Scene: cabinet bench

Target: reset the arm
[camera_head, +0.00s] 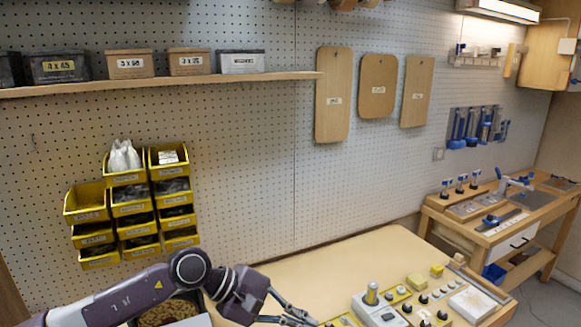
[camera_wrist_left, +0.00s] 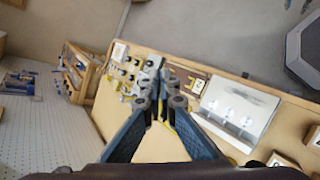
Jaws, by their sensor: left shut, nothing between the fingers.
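My left arm comes in from the lower left in the head view. Its gripper (camera_head: 312,321) is at the bottom edge, over the front of the wooden bench (camera_head: 340,262) and left of the parts on it. In the left wrist view the two fingers of the gripper (camera_wrist_left: 152,78) meet at the tips, with nothing held between them. Part of the gripper is cut off by the head view's lower edge. My right arm and gripper show in neither view.
A grey device with a knob (camera_head: 376,308) and several yellow blocks (camera_head: 417,282) stand right of the gripper. A bin of brown pieces (camera_head: 168,312) is behind the arm. Yellow bins (camera_head: 130,208) hang on the pegboard. The bench's back middle is clear.

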